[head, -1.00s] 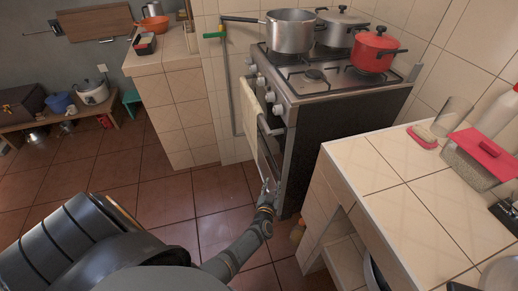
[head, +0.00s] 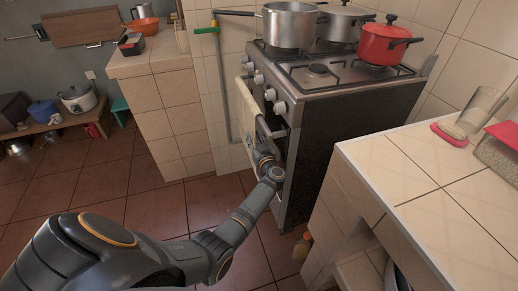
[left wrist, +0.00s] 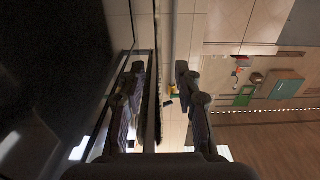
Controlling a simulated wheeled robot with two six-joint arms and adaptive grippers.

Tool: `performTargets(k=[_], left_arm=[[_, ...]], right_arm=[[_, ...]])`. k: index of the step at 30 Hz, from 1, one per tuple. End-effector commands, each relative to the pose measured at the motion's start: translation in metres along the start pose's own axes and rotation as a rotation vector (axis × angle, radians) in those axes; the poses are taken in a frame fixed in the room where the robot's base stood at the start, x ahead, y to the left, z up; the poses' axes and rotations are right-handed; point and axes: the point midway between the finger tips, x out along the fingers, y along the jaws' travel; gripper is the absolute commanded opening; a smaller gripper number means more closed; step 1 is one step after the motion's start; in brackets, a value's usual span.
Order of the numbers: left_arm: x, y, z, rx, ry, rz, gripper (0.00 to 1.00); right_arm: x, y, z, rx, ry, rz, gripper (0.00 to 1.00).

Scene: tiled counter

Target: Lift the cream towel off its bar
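The cream towel (head: 247,104) hangs over the bar on the front of the stove (head: 318,140) in the head view. Its lower part is partly hidden by my left gripper (head: 262,157), which is at the stove front by the towel's lower end. In the left wrist view the two fingers of my left gripper (left wrist: 161,85) stand apart. A thin, dark edge-on strip, which looks like the towel (left wrist: 157,100), runs between them without clear contact on either side. My right gripper is in neither view.
Pots, including a red one (head: 385,43), stand on the stove top. A tiled counter (head: 400,170) is close at the right, and another tiled block (head: 170,110) stands left of the stove. The floor in front is open.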

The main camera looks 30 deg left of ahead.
Motion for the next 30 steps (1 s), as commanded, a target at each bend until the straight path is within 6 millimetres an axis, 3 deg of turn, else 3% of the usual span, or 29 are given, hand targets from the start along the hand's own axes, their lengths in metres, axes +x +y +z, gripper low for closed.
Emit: performTargets(k=[6,14,22,30], left_arm=[[0.021,0.000,0.001,0.000,0.000,0.001,0.33],[0.023,0.000,0.000,0.000,-0.001,0.001,0.33],[0.023,0.000,0.000,0.000,0.000,0.001,0.00],[0.023,0.000,0.000,0.000,0.000,0.001,0.00]], right_arm=[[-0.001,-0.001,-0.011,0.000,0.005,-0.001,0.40],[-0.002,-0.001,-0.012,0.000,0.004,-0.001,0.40],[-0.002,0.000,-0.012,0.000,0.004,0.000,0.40],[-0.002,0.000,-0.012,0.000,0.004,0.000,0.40]])
